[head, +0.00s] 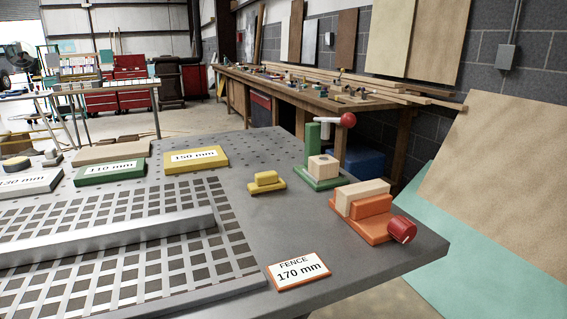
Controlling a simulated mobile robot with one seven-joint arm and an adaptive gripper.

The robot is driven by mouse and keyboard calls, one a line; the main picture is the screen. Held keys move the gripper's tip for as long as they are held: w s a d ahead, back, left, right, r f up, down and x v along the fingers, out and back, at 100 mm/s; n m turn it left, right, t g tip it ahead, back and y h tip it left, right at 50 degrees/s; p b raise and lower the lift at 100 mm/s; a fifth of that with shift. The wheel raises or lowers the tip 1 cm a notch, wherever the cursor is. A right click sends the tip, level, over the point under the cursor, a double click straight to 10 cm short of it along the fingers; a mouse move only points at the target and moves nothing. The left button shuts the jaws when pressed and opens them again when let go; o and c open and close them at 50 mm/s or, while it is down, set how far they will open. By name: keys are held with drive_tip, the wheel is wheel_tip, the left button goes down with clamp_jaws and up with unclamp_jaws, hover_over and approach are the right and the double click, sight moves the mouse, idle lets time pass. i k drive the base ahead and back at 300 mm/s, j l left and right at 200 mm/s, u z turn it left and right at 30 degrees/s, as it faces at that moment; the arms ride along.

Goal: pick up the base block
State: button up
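No label marks any piece as the base block, so I cannot tell for certain which one it is. A pale wooden block (323,166) with a dark spot on top sits on a green fixture (321,182) with a post and a red ball knob. A longer pale wooden block (362,194) sits in an orange vise-like fixture (368,229) with a red knob, near the table's right corner. A small stepped yellow block (266,184) stands on the table left of these. My gripper is not in view.
A grey perforated table (240,205) carries a metal grid with a long metal bar (110,236). Yellow "150 mm" (195,160), green "110 mm" (110,173) and grey "130 mm" (28,184) blocks stand behind. A "FENCE 170 mm" sign (298,271) lies in front. The surface between sign and fixtures is clear.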

sight(324, 168)
drive_tip(key=i+l+u, duration=0.15)
drive_tip(key=l+u, duration=0.15)
drive_tip(key=l, duration=0.25)
drive_tip(key=l+u, duration=0.35)
drive_tip(key=l, duration=0.2)
drive_tip(key=l+u, duration=0.25)
drive_tip(key=l, duration=2.65)
drive_tip(key=i+j, duration=0.25)
drive_tip(key=i, duration=0.25)
drive_tip(key=i+j, duration=0.25)
drive_tip(key=i, duration=0.2)
